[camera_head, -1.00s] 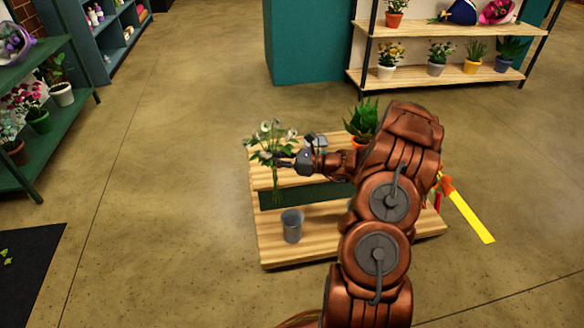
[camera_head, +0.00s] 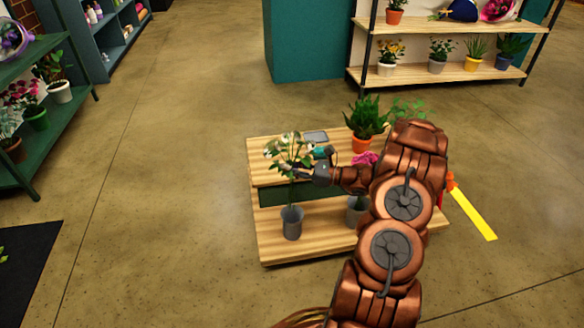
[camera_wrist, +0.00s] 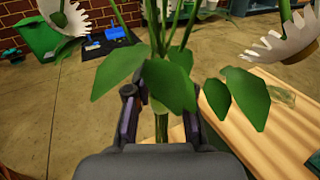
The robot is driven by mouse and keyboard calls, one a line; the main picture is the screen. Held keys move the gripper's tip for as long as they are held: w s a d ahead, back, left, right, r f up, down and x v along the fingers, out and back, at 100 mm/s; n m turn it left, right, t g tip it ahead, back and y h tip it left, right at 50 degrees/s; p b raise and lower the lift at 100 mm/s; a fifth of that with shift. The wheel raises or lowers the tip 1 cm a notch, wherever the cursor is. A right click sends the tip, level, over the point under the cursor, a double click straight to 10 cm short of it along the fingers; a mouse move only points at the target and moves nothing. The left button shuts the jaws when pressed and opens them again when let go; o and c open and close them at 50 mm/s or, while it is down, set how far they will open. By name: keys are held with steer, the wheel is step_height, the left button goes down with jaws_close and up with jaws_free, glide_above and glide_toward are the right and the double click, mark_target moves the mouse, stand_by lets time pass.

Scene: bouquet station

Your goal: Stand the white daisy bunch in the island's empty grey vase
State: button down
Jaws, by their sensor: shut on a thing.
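The white daisy bunch (camera_head: 289,150) is upright, with its stems running down to the grey vase (camera_head: 291,224) at the front left of the wooden island (camera_head: 325,242). The stem ends appear to be at or inside the vase mouth; the head view cannot show how deep. My gripper (camera_head: 294,170) is shut on the stems above the vase. In the wrist view the two fingers (camera_wrist: 160,115) close around the green stem, with leaves and white petals of the daisy bunch (camera_wrist: 171,85) around it. The vase is not visible in the wrist view.
A potted green plant (camera_head: 366,122) stands at the island's back. A second grey vase (camera_head: 356,208) with pink flowers (camera_head: 364,159) is partly hidden behind my arm. A flat grey item (camera_head: 315,136) lies at the back edge. The island's front left is clear around the vase.

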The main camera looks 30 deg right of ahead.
mark_target(293, 199)
steer(key=shift+f+b, duration=2.7)
steer(key=shift+f, duration=3.8)
steer(key=shift+f+p, duration=0.35)
steer(key=shift+f, duration=0.25)
steer(key=c, duration=0.9)
jaws_free()
steer(key=shift+c, duration=0.2)
steer(key=shift+d, duration=0.1)
steer(key=v, duration=1.2)
